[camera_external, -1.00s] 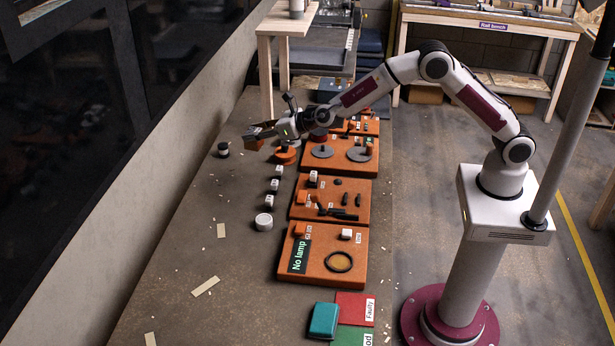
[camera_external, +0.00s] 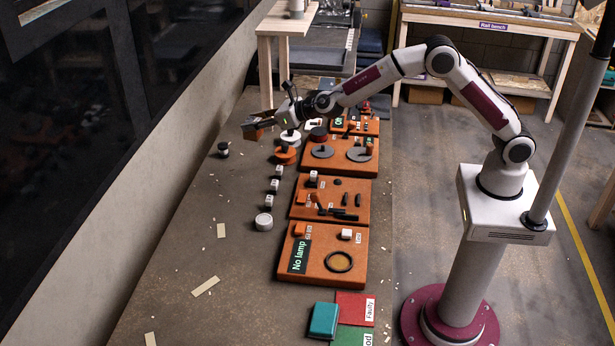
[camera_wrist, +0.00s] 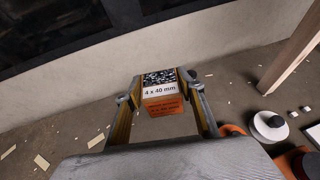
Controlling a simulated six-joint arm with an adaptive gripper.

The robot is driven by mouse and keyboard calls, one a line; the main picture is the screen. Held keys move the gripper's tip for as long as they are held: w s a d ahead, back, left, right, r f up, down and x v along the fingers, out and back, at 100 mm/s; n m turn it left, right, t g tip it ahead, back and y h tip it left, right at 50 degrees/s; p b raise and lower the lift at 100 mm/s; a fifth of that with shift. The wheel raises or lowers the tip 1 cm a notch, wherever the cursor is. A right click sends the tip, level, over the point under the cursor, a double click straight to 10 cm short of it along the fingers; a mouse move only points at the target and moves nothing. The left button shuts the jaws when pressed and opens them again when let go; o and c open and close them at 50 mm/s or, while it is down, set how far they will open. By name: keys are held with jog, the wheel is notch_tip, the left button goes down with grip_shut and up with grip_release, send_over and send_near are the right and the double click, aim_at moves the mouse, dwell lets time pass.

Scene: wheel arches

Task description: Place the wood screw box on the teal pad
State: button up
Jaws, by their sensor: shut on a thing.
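The wood screw box (camera_wrist: 162,95) is orange with a white "4 x 40 mm" label and a dark speckled top. My gripper (camera_wrist: 165,117) is shut on it, one finger on each side. In the external view my gripper (camera_external: 262,124) holds the box (camera_external: 252,133) above the far left part of the bench, and the fingers partly hide it. The teal pad (camera_external: 323,320) lies at the near end of the bench, beside the red and green pads, with nothing on it.
Orange boards with parts, such as the "No lamp" board (camera_external: 325,270), line the bench's right side between box and pad. Small white-topped blocks (camera_external: 274,186) and a white round can (camera_external: 263,222) stand left of them. The bench's left side is mostly clear.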

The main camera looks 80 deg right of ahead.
dwell(0.3)
jog(key=s+a+f+n+y, duration=0.1)
jog(key=s+a+n+y, duration=0.2)
jog(key=a, duration=1.3)
jog(key=s+a+n+y, duration=0.15)
jog(key=s+a, duration=0.45)
jog(key=a, duration=1.1)
jog(key=s+a+f+n+y, duration=0.2)
jog(key=s+a+f+y, duration=0.1)
jog(key=s+a, duration=1.7)
jog(key=shift+s+a+g, duration=0.35)
jog(key=shift+s+g, duration=0.05)
jog(key=shift+s, duration=0.05)
notch_tip(320, 180, down, 6)
